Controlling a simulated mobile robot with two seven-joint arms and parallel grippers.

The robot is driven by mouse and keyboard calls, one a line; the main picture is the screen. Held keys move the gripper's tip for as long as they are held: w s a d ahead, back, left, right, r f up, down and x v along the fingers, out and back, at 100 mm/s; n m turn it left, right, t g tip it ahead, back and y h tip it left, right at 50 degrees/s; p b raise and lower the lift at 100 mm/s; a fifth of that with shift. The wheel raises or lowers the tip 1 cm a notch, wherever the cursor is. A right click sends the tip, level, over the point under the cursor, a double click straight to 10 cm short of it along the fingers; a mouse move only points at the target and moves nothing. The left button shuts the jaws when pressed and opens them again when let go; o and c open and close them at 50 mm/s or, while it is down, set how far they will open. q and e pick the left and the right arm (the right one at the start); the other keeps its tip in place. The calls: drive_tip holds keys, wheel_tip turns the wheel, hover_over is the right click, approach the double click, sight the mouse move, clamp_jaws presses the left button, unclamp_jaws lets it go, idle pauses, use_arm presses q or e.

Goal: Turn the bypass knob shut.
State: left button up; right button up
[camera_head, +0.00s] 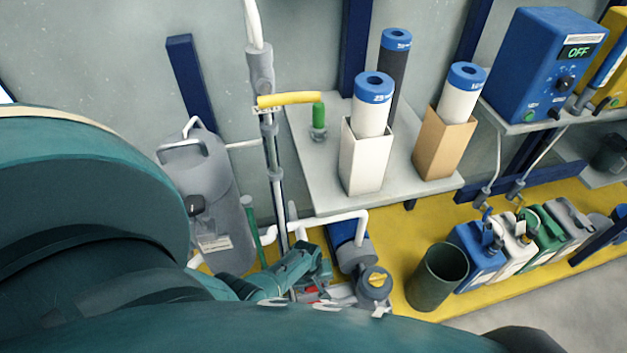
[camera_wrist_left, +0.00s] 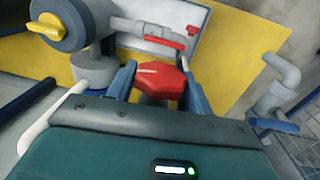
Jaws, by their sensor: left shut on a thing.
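A red knob (camera_wrist_left: 160,82) sits between the two blue fingers of my left gripper (camera_wrist_left: 158,84) in the left wrist view. The fingers are shut on it from both sides. I take it to be the bypass knob; no label on it can be read. In the head view my left gripper (camera_head: 312,274) is low in the middle, beside the pump and pipes. Only a little red (camera_head: 322,303) shows below it there, and the knob is mostly hidden by my arm. My right gripper is not in view.
A red lever (camera_wrist_left: 165,40) on a pipe lies just beyond the knob. A grey housing with a yellow knob (camera_wrist_left: 44,28) is at the upper left. A grey elbow pipe (camera_wrist_left: 283,70) with a blue handle is at the right. A dark green bin (camera_head: 437,277) stands right of the pump.

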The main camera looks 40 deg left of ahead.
use_arm(q)
drive_tip(key=shift+s, duration=0.1)
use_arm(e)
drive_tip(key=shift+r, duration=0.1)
use_arm(q)
drive_tip(key=shift+t+h, duration=0.3)
drive_tip(key=shift+t, duration=0.1)
drive_tip(key=shift+t+h, duration=0.5)
drive_tip(key=shift+s+a+f+t+h+b, duration=0.1)
drive_tip(key=shift+f+t+h+b, duration=0.2)
drive_tip(key=shift+t+h+b, duration=0.65)
drive_tip(key=shift+t+b, duration=0.45)
drive_tip(key=shift+b, duration=0.4)
drive_tip(key=shift+r+h, duration=0.1)
drive_tip(key=shift+h, duration=0.25)
drive_tip(key=shift+r+b, duration=0.1)
drive_tip(key=shift+b, duration=0.35)
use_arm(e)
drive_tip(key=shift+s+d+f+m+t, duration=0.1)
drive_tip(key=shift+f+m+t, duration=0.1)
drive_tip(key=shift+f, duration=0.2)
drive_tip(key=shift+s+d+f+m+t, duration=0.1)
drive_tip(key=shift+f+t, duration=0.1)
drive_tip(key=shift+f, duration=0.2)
use_arm(q)
drive_tip(key=shift+t, duration=0.3)
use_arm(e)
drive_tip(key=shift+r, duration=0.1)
